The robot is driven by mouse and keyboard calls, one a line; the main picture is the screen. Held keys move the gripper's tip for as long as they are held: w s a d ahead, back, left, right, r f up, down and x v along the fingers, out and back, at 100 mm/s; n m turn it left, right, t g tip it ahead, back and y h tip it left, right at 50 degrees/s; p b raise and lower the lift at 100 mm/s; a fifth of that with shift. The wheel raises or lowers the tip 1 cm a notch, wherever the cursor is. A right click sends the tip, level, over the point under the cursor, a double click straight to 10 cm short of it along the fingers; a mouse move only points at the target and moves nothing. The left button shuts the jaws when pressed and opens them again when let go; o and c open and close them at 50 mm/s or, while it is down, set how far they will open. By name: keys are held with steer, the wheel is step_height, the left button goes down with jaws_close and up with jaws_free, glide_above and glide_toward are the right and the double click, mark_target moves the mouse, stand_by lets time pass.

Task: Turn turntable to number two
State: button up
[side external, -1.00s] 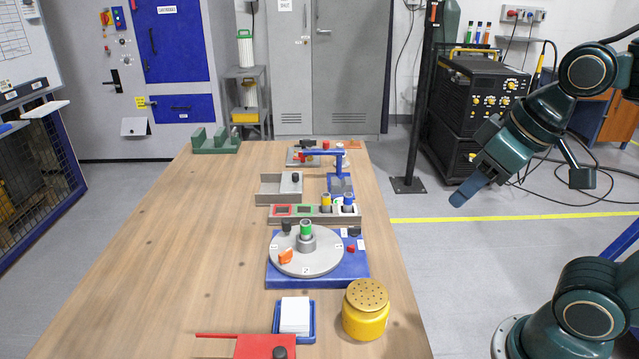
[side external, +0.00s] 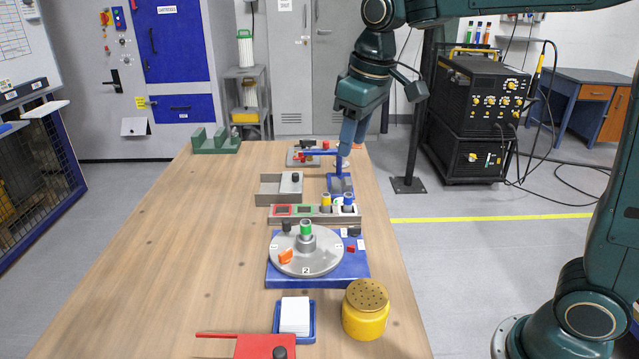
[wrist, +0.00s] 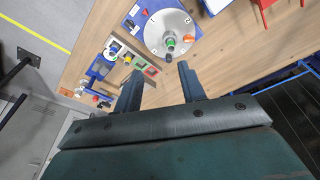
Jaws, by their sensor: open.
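The turntable (side external: 322,262) is a grey disc on a blue base (side external: 287,281), near the right edge of the bench. A label reading 2 (side external: 306,270) is at the disc's front in the side view. A post with a green top stands at its centre, an orange piece (side external: 286,257) sits front left and a dark knob (side external: 286,226) back left. My gripper (side external: 350,140) is open and empty, above the far end of the bench, well beyond the turntable. In the wrist view the disc (wrist: 159,43) lies ahead of my open fingers (wrist: 157,75), apart from them.
A block with red and green windows (side external: 315,219) holds several coloured cylinders behind the turntable. A blue post stand (side external: 341,182) and grey tray (side external: 267,197) are farther back. A yellow jar (side external: 366,322) and blue tray (side external: 276,318) stand in front.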

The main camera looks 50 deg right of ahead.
steer(key=w+a+f+n+g, duration=0.1)
steer(key=w+a+f, duration=0.1)
steer(key=w+f, duration=0.5)
steer(key=n+g, duration=0.1)
glide_above(288, 221)
step_height(288, 221, down, 4)
steer(key=shift+w+f, duration=0.1)
steer(key=shift+f, duration=0.05)
steer(key=shift+f, duration=6.85)
jaws_close()
